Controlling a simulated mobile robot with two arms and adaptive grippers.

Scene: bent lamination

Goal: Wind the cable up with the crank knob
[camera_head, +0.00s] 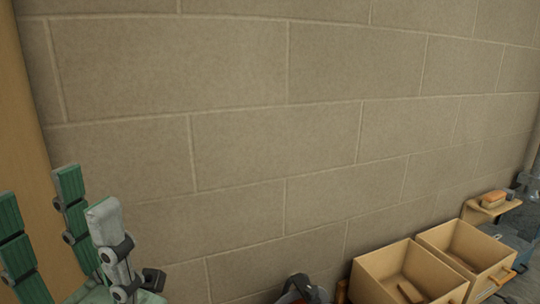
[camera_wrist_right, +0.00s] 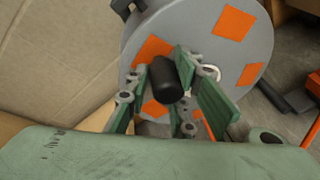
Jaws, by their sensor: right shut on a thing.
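In the right wrist view, a grey reel disc (camera_wrist_right: 195,30) with orange squares fills the upper middle. A black crank knob (camera_wrist_right: 166,84) sticks out from its face. My right gripper (camera_wrist_right: 178,85) has its green fingers closed around the knob, with one finger to the left and others to the right. My left gripper (camera_head: 75,225) is at the lower left of the head view, its fingers spread apart and nothing between them. I cannot make out the cable for certain. The right gripper does not show clearly in the head view.
A block wall (camera_head: 240,120) fills most of the head view. Two open wooden boxes (camera_head: 385,256) stand at the lower right, near a small shelf (camera_head: 482,211) with a brush-like block on it.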

